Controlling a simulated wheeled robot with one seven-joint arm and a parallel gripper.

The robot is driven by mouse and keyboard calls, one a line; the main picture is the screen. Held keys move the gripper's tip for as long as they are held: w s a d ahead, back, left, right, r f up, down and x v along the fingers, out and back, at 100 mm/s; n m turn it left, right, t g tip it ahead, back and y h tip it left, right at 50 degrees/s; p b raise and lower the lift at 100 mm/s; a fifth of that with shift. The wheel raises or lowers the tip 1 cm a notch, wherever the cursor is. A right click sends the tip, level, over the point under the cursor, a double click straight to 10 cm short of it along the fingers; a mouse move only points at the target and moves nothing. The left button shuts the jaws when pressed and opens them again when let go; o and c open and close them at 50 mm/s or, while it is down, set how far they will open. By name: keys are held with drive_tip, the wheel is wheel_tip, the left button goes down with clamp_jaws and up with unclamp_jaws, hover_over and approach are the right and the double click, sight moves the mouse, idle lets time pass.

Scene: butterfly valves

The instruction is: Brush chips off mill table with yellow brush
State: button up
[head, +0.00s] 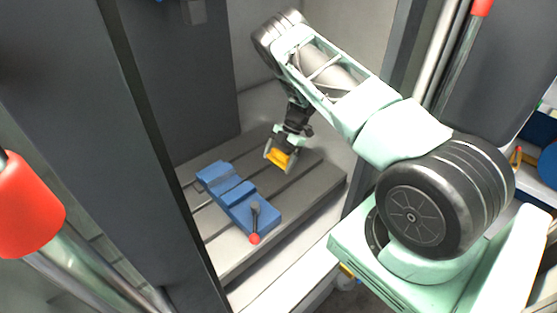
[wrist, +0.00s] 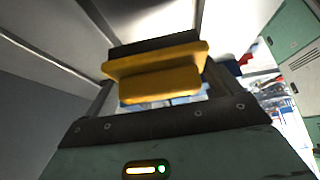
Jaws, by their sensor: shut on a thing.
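My gripper (head: 280,150) reaches into the mill enclosure and is shut on the yellow brush (head: 278,158). The brush also shows in the wrist view (wrist: 155,70), held between the fingers, with a dark strip along its far side. In the head view the brush is over the grey slotted mill table (head: 317,180), on the far side of the blue vise. I cannot tell whether it touches the table. No separate chips can be made out on the table.
A blue vise (head: 235,192) with a red-knobbed handle (head: 254,238) sits on the left part of the table. A dark grey door panel (head: 150,130) stands at left and a grey frame post at right. The table's right end is clear.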

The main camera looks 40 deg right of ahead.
sight(279, 154)
drive_tip(key=shift+r+p, duration=0.35)
drive_tip(key=shift+r, duration=0.45)
drive_tip(key=shift+r, duration=0.1)
drive_tip(key=shift+r+p, duration=1.25)
drive_tip(key=shift+r, duration=0.25)
drive_tip(key=shift+f, duration=0.1)
